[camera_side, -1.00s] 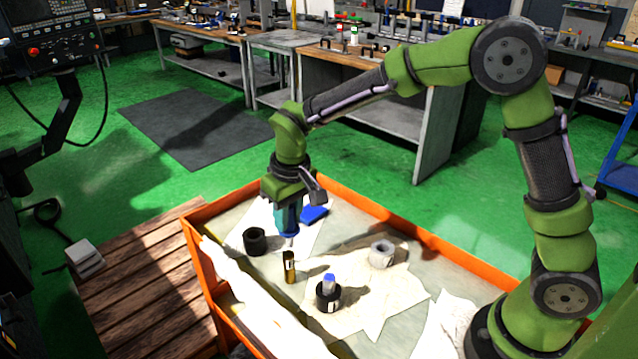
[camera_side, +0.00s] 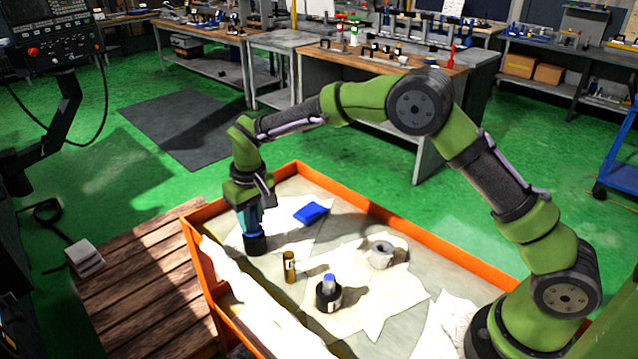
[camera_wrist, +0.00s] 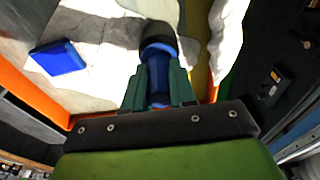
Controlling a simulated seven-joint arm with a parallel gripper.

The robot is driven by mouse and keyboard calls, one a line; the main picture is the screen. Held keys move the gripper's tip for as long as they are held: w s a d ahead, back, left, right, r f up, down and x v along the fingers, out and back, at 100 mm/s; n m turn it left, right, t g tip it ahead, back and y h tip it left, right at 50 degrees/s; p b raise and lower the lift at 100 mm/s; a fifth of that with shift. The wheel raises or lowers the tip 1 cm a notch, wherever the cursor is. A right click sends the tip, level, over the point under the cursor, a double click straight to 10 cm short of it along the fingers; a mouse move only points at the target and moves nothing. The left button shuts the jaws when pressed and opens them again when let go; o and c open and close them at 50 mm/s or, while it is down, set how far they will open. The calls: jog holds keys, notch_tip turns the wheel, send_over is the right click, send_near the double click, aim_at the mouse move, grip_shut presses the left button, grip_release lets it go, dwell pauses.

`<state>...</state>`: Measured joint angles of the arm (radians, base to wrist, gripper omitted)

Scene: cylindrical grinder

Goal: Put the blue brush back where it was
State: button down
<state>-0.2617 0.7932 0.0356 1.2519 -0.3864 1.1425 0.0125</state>
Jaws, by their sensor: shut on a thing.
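A blue box (camera_side: 310,212) lies on a paper sheet to the right. The orange tray wall (camera_side: 205,270) runs close on the left.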

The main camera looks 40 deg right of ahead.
jog(key=shift+f, duration=0.3)
jog(key=shift+f, duration=0.15)
jog(key=c, duration=0.9)
grip_release()
